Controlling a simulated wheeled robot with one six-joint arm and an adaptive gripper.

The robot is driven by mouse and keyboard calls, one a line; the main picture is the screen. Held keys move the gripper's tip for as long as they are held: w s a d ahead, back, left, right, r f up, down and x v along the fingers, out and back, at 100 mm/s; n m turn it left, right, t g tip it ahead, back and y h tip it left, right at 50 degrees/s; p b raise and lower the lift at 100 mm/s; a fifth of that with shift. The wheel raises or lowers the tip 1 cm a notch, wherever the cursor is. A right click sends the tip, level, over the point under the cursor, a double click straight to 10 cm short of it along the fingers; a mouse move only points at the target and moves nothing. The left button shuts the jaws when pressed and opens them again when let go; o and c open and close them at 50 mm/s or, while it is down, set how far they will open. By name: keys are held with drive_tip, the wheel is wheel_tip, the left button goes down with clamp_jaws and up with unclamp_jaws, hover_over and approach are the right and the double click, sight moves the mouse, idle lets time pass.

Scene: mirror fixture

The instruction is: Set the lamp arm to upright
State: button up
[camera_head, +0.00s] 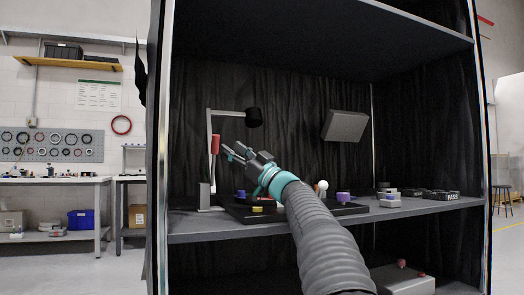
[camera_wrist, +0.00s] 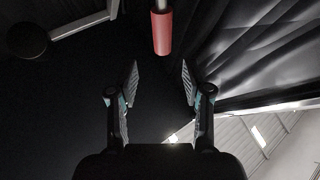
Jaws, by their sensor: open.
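The lamp stands at the left of the shelf, with a light post (camera_head: 208,125) and a cross arm (camera_head: 228,112) that ends in a black lamp head (camera_head: 253,117). A red grip (camera_head: 215,143) sits near the post on a roughly upright bar. My gripper (camera_head: 230,151) is open and empty, just right of the red grip. In the wrist view the red grip (camera_wrist: 162,33) lies beyond the fingertips, in line with the gap between my open fingers (camera_wrist: 160,80). The lamp head (camera_wrist: 27,40) shows at the upper left there.
A dark tray (camera_head: 285,215) with small coloured pieces lies on the shelf (camera_head: 190,229) below my arm. A grey tilted panel (camera_head: 344,126) is at the back right. Dark blocks (camera_head: 440,195) sit at the right. Black curtains close the back and sides.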

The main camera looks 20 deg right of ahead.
drive_tip(key=s+d, duration=0.5)
drive_tip(key=s, duration=0.2)
drive_tip(key=shift+d, duration=0.3)
